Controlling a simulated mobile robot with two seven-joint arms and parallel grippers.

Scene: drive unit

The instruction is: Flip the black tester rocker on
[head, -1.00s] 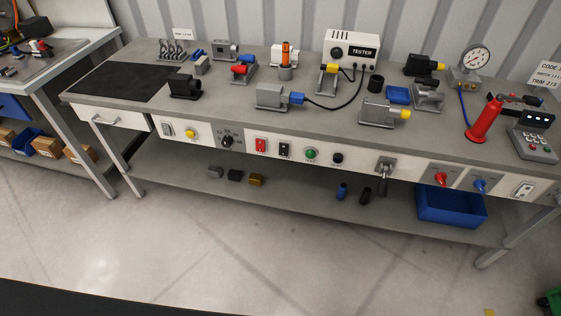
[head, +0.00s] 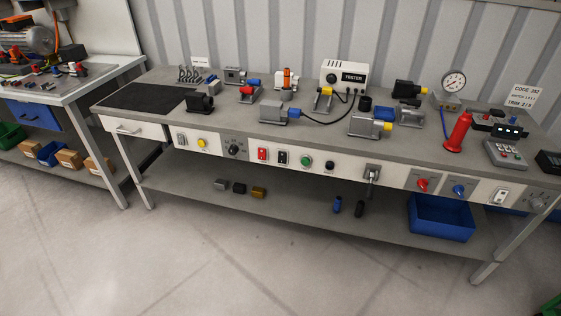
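The black rocker (head: 282,158) sits on the white front panel of the workbench, between a red rocker (head: 262,154) on its left and a green round button (head: 306,160) on its right. It is too small to tell which way it is tipped. The white box labelled TESTER (head: 343,75) stands at the back of the bench top, with a dark cable running to a grey unit with a blue plug (head: 275,112). Neither of my grippers shows in the head view.
The front panel also carries a yellow button (head: 202,143), a dark knob (head: 233,150), a lever (head: 371,174) and red and blue turn handles. A blue bin (head: 441,218) sits on the lower shelf. The floor (head: 200,260) before the bench is clear.

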